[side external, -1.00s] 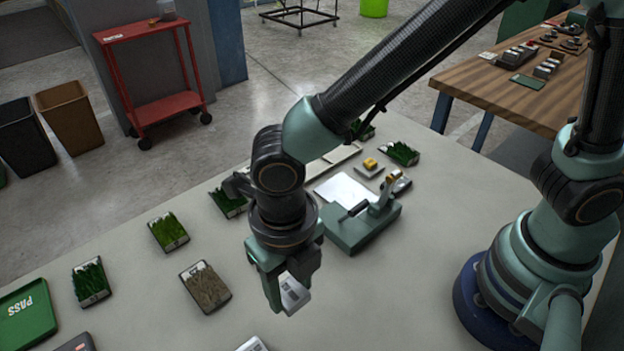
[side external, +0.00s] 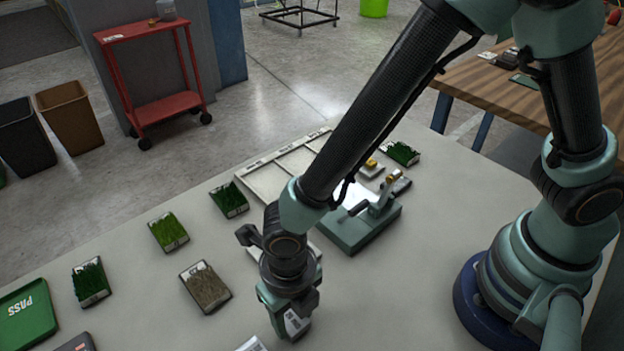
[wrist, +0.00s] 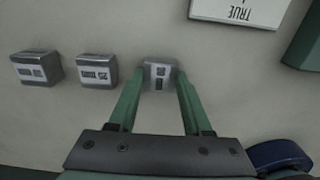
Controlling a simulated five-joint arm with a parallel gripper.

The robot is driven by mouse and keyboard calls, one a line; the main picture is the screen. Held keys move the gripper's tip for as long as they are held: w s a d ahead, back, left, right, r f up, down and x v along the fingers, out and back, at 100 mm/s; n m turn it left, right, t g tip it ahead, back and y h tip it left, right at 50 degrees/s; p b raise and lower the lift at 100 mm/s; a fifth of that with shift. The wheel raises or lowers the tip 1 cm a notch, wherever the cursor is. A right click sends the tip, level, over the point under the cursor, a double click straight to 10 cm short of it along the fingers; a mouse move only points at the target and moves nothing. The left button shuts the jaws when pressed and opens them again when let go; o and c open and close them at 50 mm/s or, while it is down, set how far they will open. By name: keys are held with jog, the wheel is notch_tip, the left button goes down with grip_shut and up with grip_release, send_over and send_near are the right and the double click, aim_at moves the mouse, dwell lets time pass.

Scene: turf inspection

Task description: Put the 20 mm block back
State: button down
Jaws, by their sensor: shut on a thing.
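A small grey metal block with a white label (wrist: 158,74) sits between the fingertips of my gripper (wrist: 158,90) in the wrist view; its label is too blurred to read for certain. My gripper is shut on this block. In the side view my gripper (side external: 287,318) is low over the table's front, with the block's white label (side external: 296,322) showing at its fingers. A similar block marked 25 mm (wrist: 97,71) stands just left in the wrist view, and another labelled block (wrist: 36,68) is further left. I cannot tell whether the held block touches the table.
A white plate marked TRUE (wrist: 238,10) lies at the wrist view's top right. In the side view, turf samples (side external: 206,287) and a green PASS tray (side external: 27,315) are left. A green device (side external: 362,232) stands behind right of my gripper. Table between them is bare.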

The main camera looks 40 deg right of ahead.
aim_at(293, 320)
jog(key=shift+c, duration=1.7)
grip_release()
jog(key=shift+f, duration=0.1)
notch_tip(293, 320, up, 11)
jog(key=w+d+r+m+t, duration=0.1)
jog(key=w+d+r+m, duration=0.45)
jog(key=m, duration=0.25)
jog(key=d+r+m+t, duration=0.2)
jog(key=d+r+m, duration=0.2)
jog(key=d+m, duration=0.7)
jog(key=w+d+r+m+t, duration=0.1)
jog(key=d+r+m, duration=0.3)
jog(key=d+m, duration=0.8)
jog(key=m+t, duration=0.1)
jog(key=m, duration=0.4)
jog(key=shift+t, duration=0.3)
